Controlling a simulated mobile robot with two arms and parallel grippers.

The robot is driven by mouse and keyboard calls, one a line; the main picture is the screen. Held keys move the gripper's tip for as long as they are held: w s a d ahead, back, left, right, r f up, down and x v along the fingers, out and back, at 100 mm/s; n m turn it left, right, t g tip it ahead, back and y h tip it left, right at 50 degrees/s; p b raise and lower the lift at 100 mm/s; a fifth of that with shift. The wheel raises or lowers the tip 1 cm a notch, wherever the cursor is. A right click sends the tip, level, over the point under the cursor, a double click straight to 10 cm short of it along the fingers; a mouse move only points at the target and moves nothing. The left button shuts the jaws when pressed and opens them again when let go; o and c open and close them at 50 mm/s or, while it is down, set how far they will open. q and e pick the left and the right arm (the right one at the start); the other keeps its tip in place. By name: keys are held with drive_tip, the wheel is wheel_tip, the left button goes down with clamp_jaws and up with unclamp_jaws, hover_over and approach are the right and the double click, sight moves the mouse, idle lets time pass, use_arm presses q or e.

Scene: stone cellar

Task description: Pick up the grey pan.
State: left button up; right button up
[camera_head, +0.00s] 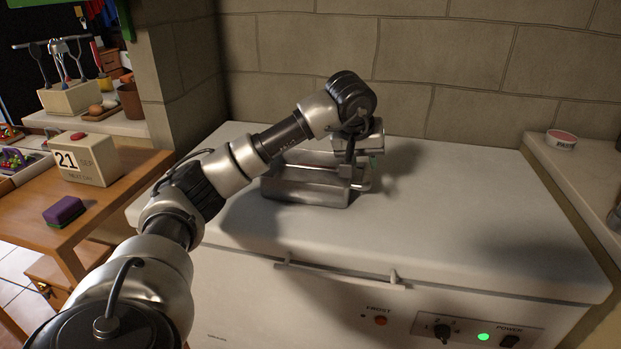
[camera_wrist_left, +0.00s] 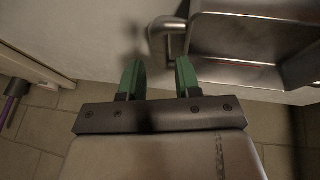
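The grey pan (camera_head: 305,190) is a metal, rectangular pan with a wire-like handle on its right side. It rests on the white chest freezer lid (camera_head: 450,210), partly hidden behind my left arm. My left gripper (camera_head: 374,154) is at the pan's handle end, its fingers mostly hidden in the head view. In the left wrist view, the green fingers of the left gripper (camera_wrist_left: 158,68) are apart with nothing held between them. The pan (camera_wrist_left: 250,38) lies just beyond them, its handle close to the right fingertip; whether they touch I cannot tell. My right gripper is not in view.
A stone wall (camera_head: 430,60) stands behind the freezer. A wooden table (camera_head: 110,190) at left holds a calendar block (camera_head: 86,158) and a purple sponge (camera_head: 64,211). A ledge (camera_head: 585,165) at right holds a small round tin (camera_head: 561,139). The freezer lid's right part is clear.

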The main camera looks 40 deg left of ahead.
sight(366, 175)
use_arm(q)
drive_tip(key=x, duration=0.7)
drive_tip(key=shift+w+f, duration=0.1)
drive_tip(key=c, duration=0.6)
clamp_jaws()
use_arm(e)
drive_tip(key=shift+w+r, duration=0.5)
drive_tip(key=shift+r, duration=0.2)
